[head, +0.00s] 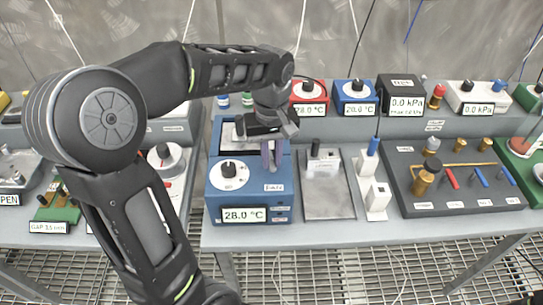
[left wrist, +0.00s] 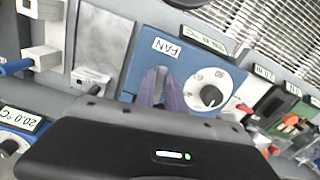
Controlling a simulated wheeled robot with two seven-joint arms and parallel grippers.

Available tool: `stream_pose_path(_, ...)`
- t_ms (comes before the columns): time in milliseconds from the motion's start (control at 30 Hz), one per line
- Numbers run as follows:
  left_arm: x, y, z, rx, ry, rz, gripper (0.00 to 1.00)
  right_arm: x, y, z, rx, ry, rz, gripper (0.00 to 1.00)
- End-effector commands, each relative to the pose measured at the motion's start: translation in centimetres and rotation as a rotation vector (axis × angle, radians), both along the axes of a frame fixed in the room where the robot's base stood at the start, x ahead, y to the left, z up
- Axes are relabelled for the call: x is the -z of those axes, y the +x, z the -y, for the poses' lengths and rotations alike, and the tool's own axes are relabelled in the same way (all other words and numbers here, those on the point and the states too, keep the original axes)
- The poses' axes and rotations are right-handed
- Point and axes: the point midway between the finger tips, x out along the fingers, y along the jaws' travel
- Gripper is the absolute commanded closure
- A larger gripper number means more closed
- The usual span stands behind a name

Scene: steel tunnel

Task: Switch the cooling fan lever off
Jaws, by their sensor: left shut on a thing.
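The blue cooling unit (head: 265,207) stands on the bench, with a white dial (head: 228,172), a 28.0 °C display (head: 241,215) and a small white label. In the left wrist view the label reads FAN (left wrist: 166,47) and the blue panel (left wrist: 190,50) carries the dial (left wrist: 210,95). My left gripper (head: 269,156) reaches down onto the unit's top right part, behind the label. Its purple fingers (left wrist: 161,88) are closed around the fan lever beside the label. My right gripper is out of view.
A grey plate with a small block (head: 324,162) stands close to the right, then white blocks with a blue-tipped lever (head: 373,147). A dark valve board (head: 455,190) is farther right. Red (head: 309,92) and blue (head: 354,92) display boxes stand behind.

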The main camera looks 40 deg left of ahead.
Motion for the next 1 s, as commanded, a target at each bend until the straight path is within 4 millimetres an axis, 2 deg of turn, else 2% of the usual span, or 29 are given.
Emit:
stream_pose_path(367,-0.03,0.02,-0.02,0.002,0.0,0.001,1.0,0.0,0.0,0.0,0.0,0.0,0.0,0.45)
stream_pose_path(667,0.0,-0.33,-0.47,0.17,0.001,0.002,1.0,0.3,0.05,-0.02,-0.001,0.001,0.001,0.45)
stream_pose_path(900,-0.04,-0.35,-0.49,0.18,0.001,0.001,1.0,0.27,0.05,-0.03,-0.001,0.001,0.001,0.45)
stream_pose_path(933,-0.04,-0.35,-0.49,0.179,0.001,0.001,0.85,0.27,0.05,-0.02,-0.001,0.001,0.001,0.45)
stream_pose_path(1000,-0.04,-0.35,-0.49,0.179,0.001,0.001,0.79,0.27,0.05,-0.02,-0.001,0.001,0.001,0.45)
